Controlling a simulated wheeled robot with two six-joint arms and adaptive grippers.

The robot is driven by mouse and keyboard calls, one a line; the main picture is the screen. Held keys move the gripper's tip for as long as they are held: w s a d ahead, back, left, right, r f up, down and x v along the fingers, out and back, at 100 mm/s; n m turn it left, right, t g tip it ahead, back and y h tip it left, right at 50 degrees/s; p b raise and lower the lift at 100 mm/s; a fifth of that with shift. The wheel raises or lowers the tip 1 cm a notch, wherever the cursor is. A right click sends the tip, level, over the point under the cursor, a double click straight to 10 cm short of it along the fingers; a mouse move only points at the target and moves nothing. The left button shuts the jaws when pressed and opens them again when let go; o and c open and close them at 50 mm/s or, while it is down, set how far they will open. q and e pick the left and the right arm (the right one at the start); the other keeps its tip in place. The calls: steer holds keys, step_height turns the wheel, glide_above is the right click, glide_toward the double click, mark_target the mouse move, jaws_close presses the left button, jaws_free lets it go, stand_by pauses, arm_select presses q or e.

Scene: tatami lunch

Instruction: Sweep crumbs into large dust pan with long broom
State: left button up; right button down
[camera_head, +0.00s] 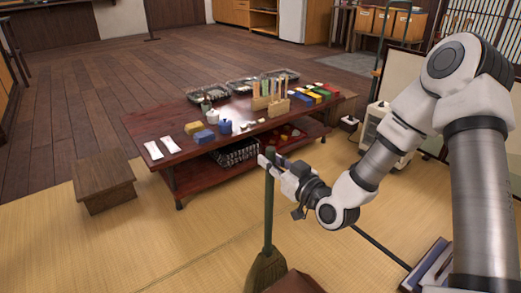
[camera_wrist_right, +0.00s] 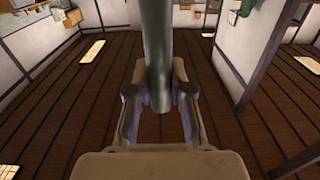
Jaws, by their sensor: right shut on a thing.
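A long broom with a green handle (camera_head: 269,205) and straw-coloured bristles (camera_head: 265,272) stands nearly upright on the tatami at the bottom centre. My right gripper (camera_head: 270,162) is shut on the upper part of the handle. In the right wrist view the green handle (camera_wrist_right: 156,45) runs between the two fingers of the gripper (camera_wrist_right: 160,100). I cannot pick out any crumbs. I cannot identify the large dust pan with certainty; a brown angular thing (camera_head: 296,283) is cut off by the bottom edge beside the bristles. My left gripper is not in view.
A low red-brown table (camera_head: 170,172) with boxes, trays and cups stands beyond the broom. A wooden stool (camera_head: 103,184) is left. A thin dark rod (camera_head: 380,247) lies at right near a blue-and-white thing (camera_head: 428,264). Tatami (camera_head: 165,245) at front left is clear.

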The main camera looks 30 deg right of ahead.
steer(key=s+p, duration=0.3)
steer(key=s, duration=0.3)
steer(key=w+r+p, duration=0.3)
steer(key=r+p, duration=0.1)
steer(key=r, duration=0.3)
steer(key=shift+w+d+p, duration=0.15)
steer(key=shift+d+p, duration=0.1)
steer(key=shift+p, duration=0.1)
